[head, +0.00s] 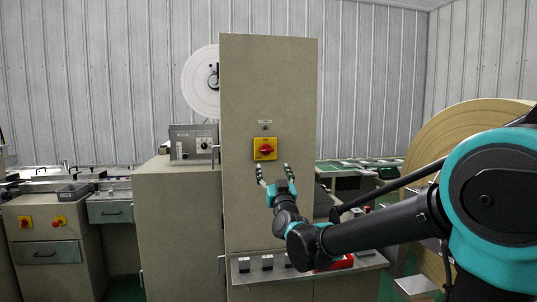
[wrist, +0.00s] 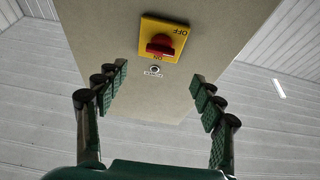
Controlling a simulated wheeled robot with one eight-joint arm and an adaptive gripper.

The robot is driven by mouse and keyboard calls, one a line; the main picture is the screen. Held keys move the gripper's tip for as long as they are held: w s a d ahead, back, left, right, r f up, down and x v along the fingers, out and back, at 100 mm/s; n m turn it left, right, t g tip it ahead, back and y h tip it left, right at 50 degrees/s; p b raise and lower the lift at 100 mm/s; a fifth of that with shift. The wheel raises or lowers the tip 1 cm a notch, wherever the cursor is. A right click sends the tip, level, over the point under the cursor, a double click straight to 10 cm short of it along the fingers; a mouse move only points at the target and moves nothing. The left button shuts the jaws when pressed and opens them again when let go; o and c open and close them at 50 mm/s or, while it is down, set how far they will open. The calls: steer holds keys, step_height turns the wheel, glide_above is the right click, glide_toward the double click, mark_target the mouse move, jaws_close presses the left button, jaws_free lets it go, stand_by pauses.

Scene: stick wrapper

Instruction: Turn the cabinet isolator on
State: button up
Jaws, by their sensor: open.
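The cabinet isolator is a red rotary knob (head: 266,148) on a square yellow plate (head: 257,142), on the front of the tall beige cabinet (head: 270,80). In the wrist view the knob (wrist: 161,46) and plate (wrist: 150,27) appear upside down, with OFF at the upper right and ON at the lower edge. The knob's handle lies roughly crosswise; which mark it points to I cannot tell. My gripper (head: 274,170) is open and empty, just below the plate in the head view. In the wrist view its fingers (wrist: 160,76) are spread wide, apart from the knob.
A small round fitting with a label (head: 265,127) is above the isolator. A ledge with black switches (head: 267,263) and a red item (head: 336,263) juts out below. A large tan roll (head: 440,135) stands at right behind my arm. A white reel (head: 202,85) is at left.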

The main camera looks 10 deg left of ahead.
mark_target(267, 151)
steer(key=x, duration=1.1)
steer(key=shift+w+a, duration=0.1)
steer(key=c, duration=1.2)
